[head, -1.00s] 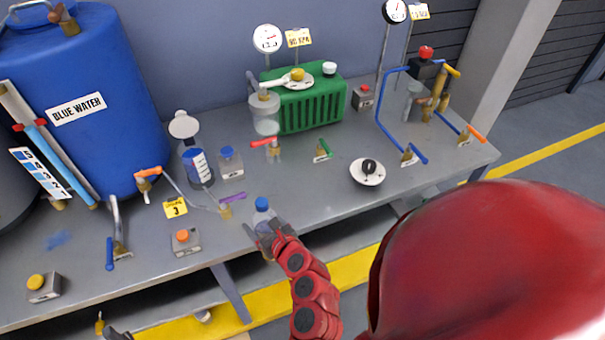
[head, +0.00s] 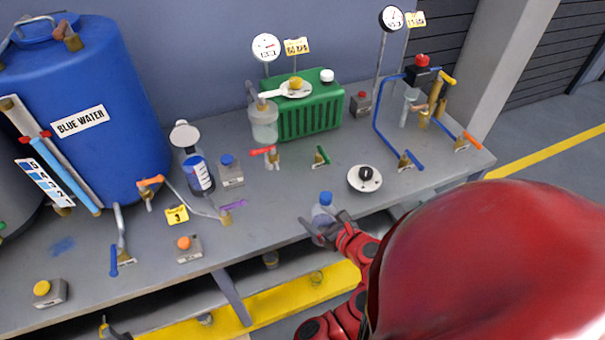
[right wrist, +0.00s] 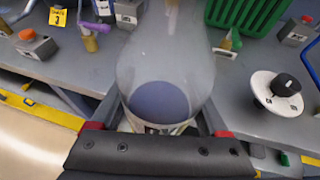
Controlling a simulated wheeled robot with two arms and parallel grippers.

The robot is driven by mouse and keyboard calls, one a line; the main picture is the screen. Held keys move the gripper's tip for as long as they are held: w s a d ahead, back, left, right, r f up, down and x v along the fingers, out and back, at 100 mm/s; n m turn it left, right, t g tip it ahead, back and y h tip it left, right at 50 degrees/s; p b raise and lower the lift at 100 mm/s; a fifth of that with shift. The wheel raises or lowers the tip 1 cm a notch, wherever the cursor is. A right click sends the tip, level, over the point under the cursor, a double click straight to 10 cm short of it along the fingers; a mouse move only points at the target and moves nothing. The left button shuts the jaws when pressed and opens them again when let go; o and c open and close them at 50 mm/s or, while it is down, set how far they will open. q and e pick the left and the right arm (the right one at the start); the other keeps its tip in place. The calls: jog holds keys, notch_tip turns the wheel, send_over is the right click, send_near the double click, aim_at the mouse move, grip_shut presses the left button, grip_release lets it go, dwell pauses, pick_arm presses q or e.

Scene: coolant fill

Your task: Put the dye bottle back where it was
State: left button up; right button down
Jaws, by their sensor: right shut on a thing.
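The dye bottle (head: 323,214), a small clear bottle with a blue cap, is in my right gripper (head: 326,226) at the table's front edge. The gripper is shut on it. In the right wrist view the bottle (right wrist: 165,65) fills the middle, pale and translucent with a dark blue round part, between the two fingers. The bottle looks upright in the head view; I cannot tell whether its base touches the table.
On the grey table (head: 290,195) stand a white dial with a black knob (head: 365,178), a green ribbed box (head: 310,113), a measuring cup (head: 199,175), a grey box with a blue button (head: 229,168) and an orange-button box (head: 187,248). A blue drum (head: 85,155) stands left. Bare tabletop lies behind the bottle.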

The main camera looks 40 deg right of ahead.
jog(key=shift+s+d+r, duration=0.1)
jog(key=shift+s+d, duration=0.1)
jog(key=shift+w+d+b, duration=0.1)
jog(key=shift+w+b, duration=0.1)
jog(key=shift+b, duration=0.2)
jog(key=d+b+x, duration=0.1)
jog(key=b+x, duration=0.2)
jog(key=x, duration=0.2)
jog(key=d+b+x, duration=0.1)
jog(key=b+x, duration=0.2)
jog(key=x, duration=0.2)
jog(key=d+r+b+x, duration=0.1)
jog(key=b+x, duration=0.2)
jog(key=x, duration=0.2)
jog(key=shift+w+d, duration=0.25)
jog(key=shift+w, duration=0.3)
jog(key=shift+f, duration=0.15)
